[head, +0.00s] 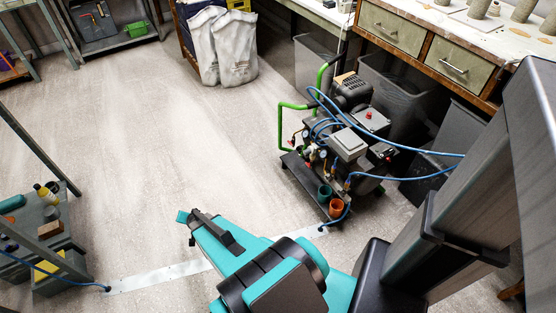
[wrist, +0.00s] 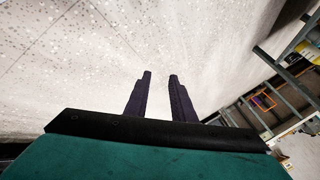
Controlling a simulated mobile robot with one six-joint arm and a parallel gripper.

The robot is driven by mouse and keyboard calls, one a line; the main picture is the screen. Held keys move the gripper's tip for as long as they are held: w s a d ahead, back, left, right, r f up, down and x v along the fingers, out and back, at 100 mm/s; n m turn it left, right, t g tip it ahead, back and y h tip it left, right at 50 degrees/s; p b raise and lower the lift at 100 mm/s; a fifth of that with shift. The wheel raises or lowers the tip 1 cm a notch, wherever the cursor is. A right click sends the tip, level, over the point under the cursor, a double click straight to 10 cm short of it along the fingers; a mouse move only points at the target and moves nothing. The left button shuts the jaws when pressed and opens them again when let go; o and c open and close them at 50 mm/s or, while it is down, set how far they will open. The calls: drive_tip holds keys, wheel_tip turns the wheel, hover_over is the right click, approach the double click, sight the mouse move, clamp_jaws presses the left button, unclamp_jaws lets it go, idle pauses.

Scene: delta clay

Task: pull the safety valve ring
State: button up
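The compressor unit (head: 345,140) stands on the floor right of centre in the head view, with gauges, blue hoses and a green tube frame. A small red part (head: 369,114) shows on its top. I cannot make out the safety valve ring at this size. My gripper (wrist: 160,82) shows in the wrist view as two dark fingers with a clear gap between them, open and empty above bare floor. In the head view my teal arm reaches to the left, in front of the compressor and apart from it. The compressor is not in the wrist view.
Blue hoses run from the compressor to the right and down to a pale floor strip (head: 158,277). A drawer bench (head: 430,45) stands behind it, with dark bins beneath. White sacks (head: 236,50) stand at the back. A shelf cart (head: 50,225) is at left. The middle floor is clear.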

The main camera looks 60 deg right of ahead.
drive_tip(key=d+f+m+t+h+b, duration=0.15)
drive_tip(key=d+m+h+b, duration=0.3)
drive_tip(key=d, duration=0.85)
drive_tip(key=s+d+m+g+h+b, duration=0.1)
drive_tip(key=s+d+m+h+b, duration=0.25)
drive_tip(key=d, duration=0.55)
drive_tip(key=s+d+m+g+h+b, duration=0.2)
drive_tip(key=s+d+m+h, duration=0.25)
drive_tip(key=d, duration=0.55)
drive_tip(key=s+d+m+g+h+b, duration=0.2)
drive_tip(key=s+d+m+g, duration=0.2)
drive_tip(key=s, duration=0.5)
drive_tip(key=s+d+m+g+h+b, duration=0.2)
drive_tip(key=s+d+m+g, duration=0.3)
drive_tip(key=s, duration=0.5)
drive_tip(key=shift+d+r+m+b, duration=0.3)
drive_tip(key=shift+d+m+b, duration=0.15)
drive_tip(key=shift+m+b, duration=0.2)
drive_tip(key=shift+d, duration=0.2)
drive_tip(key=shift+b+x, duration=1.7)
drive_tip(key=shift+x, duration=5)
drive_tip(key=shift+s+r, duration=0.1)
drive_tip(key=shift+r, duration=0.1)
